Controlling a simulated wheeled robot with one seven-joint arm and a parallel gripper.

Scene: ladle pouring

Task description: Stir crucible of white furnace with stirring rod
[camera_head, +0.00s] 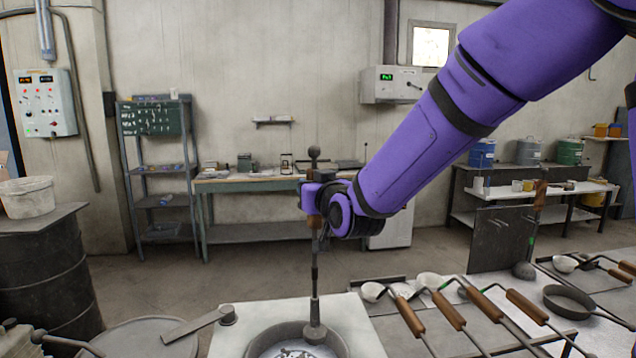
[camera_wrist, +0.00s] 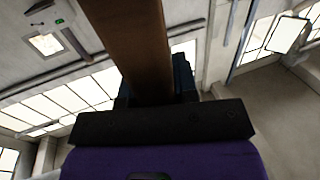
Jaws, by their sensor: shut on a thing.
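My gripper (camera_head: 314,205) is shut on the wooden handle of the stirring rod (camera_head: 315,268). The rod hangs upright, with a dark thick lower end. In the wrist view the brown handle (camera_wrist: 132,45) rises from between the jaws. The white furnace (camera_head: 230,318) is at the bottom centre, with a round grey crucible (camera_head: 262,336) set in its top. Silvery, patchy material (camera_head: 295,349) shows inside. The rod's lower end is at the right back part of the crucible's opening; I cannot tell whether it touches the material or wall. The crucible's front is cut off.
Several wooden-handled ladles (camera_head: 450,312) lie on the metal table (camera_head: 400,340) right of the furnace, with small white bowls (camera_head: 429,279) and a dark pan (camera_head: 568,301). A flat handled lid or bar (camera_head: 195,325) lies left of the furnace. A black drum (camera_head: 45,270) stands far left.

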